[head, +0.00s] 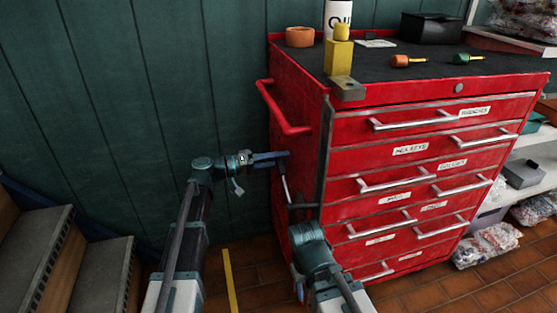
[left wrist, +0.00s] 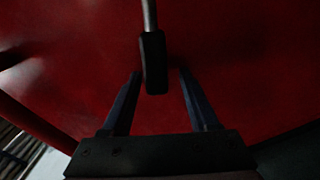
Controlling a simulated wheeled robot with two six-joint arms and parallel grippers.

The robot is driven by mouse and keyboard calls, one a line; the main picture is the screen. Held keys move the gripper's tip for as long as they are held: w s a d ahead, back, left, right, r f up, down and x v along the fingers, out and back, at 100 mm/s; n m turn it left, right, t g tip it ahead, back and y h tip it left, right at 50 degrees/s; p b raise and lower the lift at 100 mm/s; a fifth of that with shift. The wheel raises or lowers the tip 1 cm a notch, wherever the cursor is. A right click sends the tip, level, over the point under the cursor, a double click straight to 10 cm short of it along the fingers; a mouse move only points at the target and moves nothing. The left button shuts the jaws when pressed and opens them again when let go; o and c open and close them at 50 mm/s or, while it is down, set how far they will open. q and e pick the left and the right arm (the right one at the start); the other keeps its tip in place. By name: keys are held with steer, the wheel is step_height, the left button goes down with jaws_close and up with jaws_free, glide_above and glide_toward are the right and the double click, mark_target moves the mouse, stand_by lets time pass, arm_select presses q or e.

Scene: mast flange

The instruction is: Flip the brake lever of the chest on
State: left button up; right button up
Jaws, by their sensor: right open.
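The red tool chest (head: 345,130) stands against the green wall. On its left side is a lever, a thin metal rod (head: 285,186) rising from low on the side up to my left gripper (head: 278,156). In the left wrist view the lever's black grip (left wrist: 154,65) is between the two fingers of my left gripper (left wrist: 160,85). The fingers are apart, with a gap on each side of the grip. In the head view the gripper hides the grip. My right gripper (head: 298,284) is low beside the chest's left side, partly hidden by its arm, and empty as far as shows.
A red push handle (head: 283,110) sticks out from the chest's upper left side. The chest top holds a yellow block (head: 338,57), an orange ring (head: 299,37), a black box (head: 431,28) and screwdrivers. Steps (head: 40,255) are at left. Shelves (head: 530,152) are at right.

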arm_select(q)
steer(key=v, duration=1.4)
steer(key=shift+d, duration=0.1)
steer(key=s+d+f+g+y+p, duration=0.2)
steer(key=s+d+f+g+y, duration=0.5)
steer(key=s+d+f, duration=0.65)
steer(key=s+a+f+m+t+y+p, duration=0.1)
steer(key=s+f+y, duration=0.1)
steer(key=s+y, duration=0.4)
steer(key=s+a+f+m+y, duration=0.1)
steer(key=s+a+f+y, duration=0.15)
steer(key=s+y, duration=0.3)
step_height(320, 180, up, 38)
steer(key=p, duration=3.8)
steer(key=shift+d+f, duration=0.25)
steer(key=shift+d, duration=0.15)
